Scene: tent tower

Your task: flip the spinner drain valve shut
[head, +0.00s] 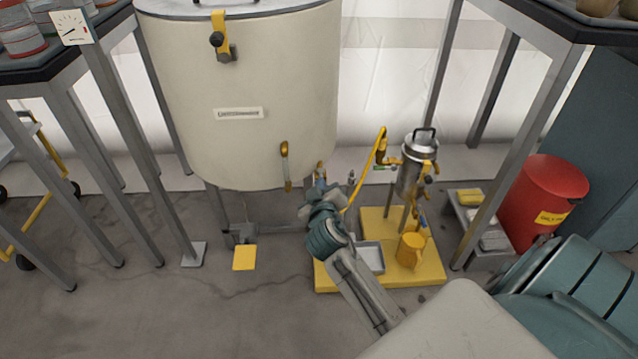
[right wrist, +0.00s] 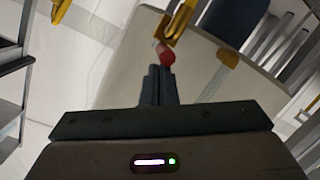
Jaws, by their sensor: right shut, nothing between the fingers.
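The large cream drum (head: 255,90) stands on legs at the back, with a small label too small to read. A yellow-brown lever (head: 285,165) hangs on its lower front. Contact is unclear. My left gripper is out of view.
A steel canister (head: 411,168) with yellow pipework stands over a yellow platform (head: 335,284), right of my forearm. A yellow jug (head: 410,249) and a shallow tray (head: 370,256) sit there. A red bin (head: 545,195) and table legs flank the right. Floor at left front is clear.

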